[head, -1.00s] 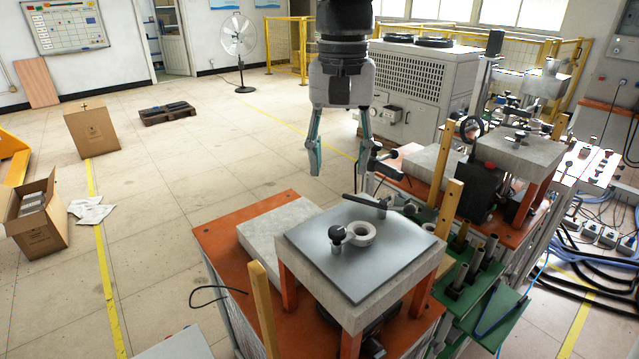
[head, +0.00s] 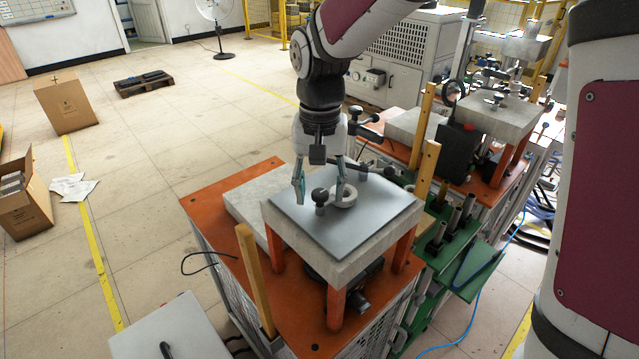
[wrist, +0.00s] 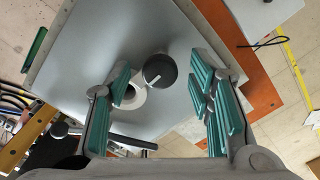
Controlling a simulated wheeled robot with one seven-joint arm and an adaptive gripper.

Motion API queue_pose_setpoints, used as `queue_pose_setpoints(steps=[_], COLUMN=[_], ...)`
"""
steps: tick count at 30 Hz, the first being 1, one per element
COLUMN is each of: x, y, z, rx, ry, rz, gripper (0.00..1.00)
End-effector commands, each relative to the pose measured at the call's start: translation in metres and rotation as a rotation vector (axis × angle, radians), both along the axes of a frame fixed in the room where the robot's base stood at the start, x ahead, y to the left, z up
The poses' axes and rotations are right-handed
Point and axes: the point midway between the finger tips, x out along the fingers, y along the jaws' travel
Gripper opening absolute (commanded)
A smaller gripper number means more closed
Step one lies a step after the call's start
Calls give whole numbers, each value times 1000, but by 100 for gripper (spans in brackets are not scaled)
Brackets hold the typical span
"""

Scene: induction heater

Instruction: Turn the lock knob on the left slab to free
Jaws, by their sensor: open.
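The lock knob (head: 320,197) is a round black knob on the grey metal top of the left slab (head: 375,215). In the wrist view the knob (wrist: 158,70) shows a white pointer line toward the lower left. My gripper (head: 319,193) is open and points down over the slab, with its fingers on either side of the knob. In the wrist view the teal finger pads of my gripper (wrist: 160,66) stand apart from the knob, with gaps on both sides. Whether the fingertips are level with the knob is hard to tell.
A white ring (head: 344,195) sits close beside the knob, near one finger. A black lever (wrist: 110,135) lies across the slab behind it. Wooden posts (head: 256,275) rise beside the orange-topped bench. A second slab (head: 490,115) stands at the back right.

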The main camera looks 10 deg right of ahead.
Motion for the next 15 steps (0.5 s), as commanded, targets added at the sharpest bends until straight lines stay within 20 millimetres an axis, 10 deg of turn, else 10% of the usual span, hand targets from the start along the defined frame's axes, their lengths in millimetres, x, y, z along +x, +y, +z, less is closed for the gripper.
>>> queue_pose_setpoints(steps=[6,12,15], x=[0,0,0], y=[0,0,0], z=[0,0,0], rx=[0,0,0], ry=[-1,-1,-1], rz=[0,0,0], gripper=[48,5,0])
